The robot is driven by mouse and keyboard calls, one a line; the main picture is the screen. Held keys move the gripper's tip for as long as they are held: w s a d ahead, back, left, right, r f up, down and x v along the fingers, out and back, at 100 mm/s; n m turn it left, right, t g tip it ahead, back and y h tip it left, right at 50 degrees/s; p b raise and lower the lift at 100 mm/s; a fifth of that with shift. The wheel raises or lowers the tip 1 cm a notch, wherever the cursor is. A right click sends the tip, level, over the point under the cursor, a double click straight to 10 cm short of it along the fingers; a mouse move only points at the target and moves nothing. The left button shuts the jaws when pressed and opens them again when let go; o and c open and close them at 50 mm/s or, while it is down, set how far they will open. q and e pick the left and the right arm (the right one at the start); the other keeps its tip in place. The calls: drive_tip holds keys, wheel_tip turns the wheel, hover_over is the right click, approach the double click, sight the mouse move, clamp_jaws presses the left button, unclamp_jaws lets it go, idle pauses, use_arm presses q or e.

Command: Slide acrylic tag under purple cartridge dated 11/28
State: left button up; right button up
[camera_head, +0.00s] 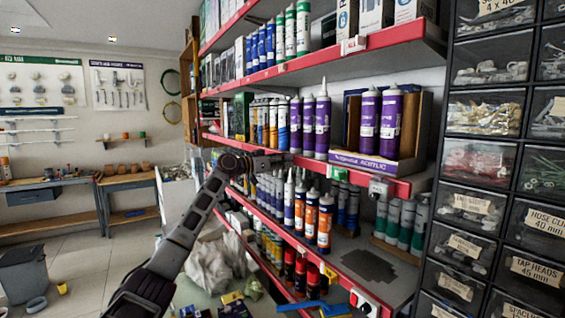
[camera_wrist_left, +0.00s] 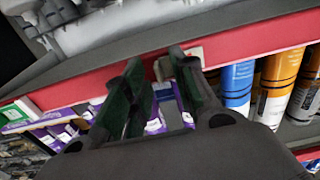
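Purple cartridges (camera_head: 322,124) stand upright on the middle shelf in the head view. Two more purple cartridges (camera_head: 390,122) stand to their right in a display box with a purple "ACRYLIC" front (camera_head: 372,164). Their dates are too small to read. My left gripper (camera_head: 282,157) is at the red shelf edge, left of and below the nearest purple cartridges. In the left wrist view its two dark fingers (camera_wrist_left: 155,62) are apart, with no clear object gripped. A small beige tag (camera_wrist_left: 195,53) on the red rail is partly hidden behind one fingertip. I cannot tell whether it is the acrylic tag. My right gripper is out of view.
Orange and blue cartridges (camera_head: 310,215) crowd the shelf below my left gripper. Labelled parts drawers (camera_head: 485,160) stand at the right. Open floor (camera_head: 100,255) lies at the left.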

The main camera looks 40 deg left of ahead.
use_arm(q)
drive_tip(key=v, duration=1.2)
idle(0.8)
drive_tip(key=shift+f, duration=0.1)
idle(0.4)
